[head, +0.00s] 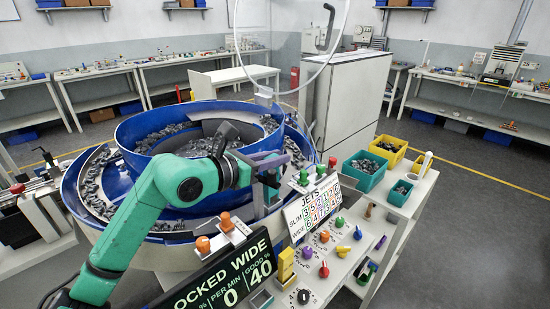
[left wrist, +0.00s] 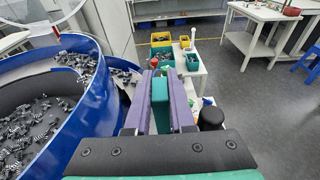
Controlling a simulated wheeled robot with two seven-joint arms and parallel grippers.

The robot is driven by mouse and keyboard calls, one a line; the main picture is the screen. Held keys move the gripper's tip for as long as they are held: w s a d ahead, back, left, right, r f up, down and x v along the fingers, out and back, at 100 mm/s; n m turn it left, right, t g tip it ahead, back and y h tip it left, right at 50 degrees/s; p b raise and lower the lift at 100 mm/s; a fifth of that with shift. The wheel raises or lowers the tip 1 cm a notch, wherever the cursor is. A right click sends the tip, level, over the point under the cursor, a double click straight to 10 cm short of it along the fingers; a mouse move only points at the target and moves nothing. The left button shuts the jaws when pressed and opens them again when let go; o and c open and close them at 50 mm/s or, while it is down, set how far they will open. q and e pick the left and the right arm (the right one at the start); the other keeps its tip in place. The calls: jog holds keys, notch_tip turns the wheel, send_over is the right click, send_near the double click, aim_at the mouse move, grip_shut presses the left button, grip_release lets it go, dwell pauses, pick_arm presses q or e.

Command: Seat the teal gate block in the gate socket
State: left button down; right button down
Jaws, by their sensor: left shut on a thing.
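I cannot pick out the gate socket for certain in either view; the gripper and arm cover part of the bowl's right side. My right gripper is not in view.
The blue bowl (head: 121,135) holds many grey connectors; its wall (left wrist: 97,88) runs along the left in the wrist view. A JETS board (head: 312,211) and a LOCKED WIDE display (head: 222,275) stand close in front. A white side table (head: 398,208) carries teal and yellow bins.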

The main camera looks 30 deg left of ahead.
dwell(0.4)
pick_arm(q)
jog(key=shift+b, duration=0.3)
dwell(0.4)
dwell(0.3)
jog(key=shift+b, duration=0.35)
jog(key=shift+f+b, duration=1)
jog(key=shift+b, duration=0.1)
